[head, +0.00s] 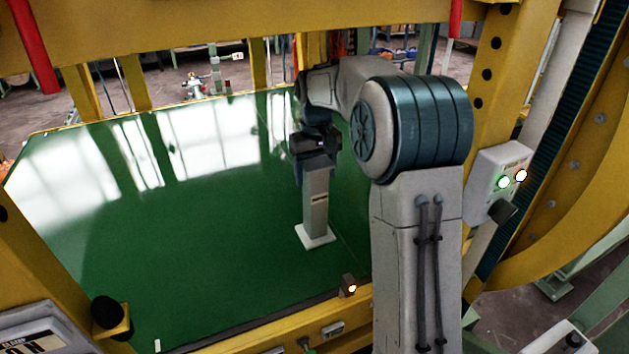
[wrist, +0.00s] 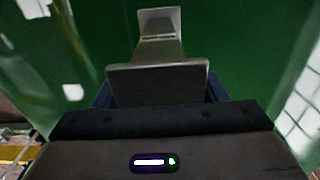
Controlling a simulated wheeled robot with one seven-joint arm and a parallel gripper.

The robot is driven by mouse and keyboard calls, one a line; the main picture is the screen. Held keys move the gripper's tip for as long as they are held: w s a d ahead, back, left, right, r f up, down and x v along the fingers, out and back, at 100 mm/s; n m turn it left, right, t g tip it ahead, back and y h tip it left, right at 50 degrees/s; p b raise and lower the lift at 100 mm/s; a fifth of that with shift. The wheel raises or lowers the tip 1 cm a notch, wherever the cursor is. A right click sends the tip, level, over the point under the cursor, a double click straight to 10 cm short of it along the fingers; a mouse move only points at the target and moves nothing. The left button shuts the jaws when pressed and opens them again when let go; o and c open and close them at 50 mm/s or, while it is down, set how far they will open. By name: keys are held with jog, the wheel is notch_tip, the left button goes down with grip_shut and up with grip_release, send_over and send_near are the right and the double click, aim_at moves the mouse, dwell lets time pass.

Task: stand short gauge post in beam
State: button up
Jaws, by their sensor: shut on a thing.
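My gripper's fingertips are mostly hidden behind the post there.
Yellow beams (head: 250,22) frame the green surface at the back, front and sides. A control box (head: 497,183) with lit lamps is at the right. A small lit lamp (head: 349,286) sits on the front beam. The green area left of the post is clear.

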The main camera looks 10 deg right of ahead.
aim_at(315, 201)
jog(key=shift+w+f, duration=0.25)
jog(key=shift+f, duration=1.85)
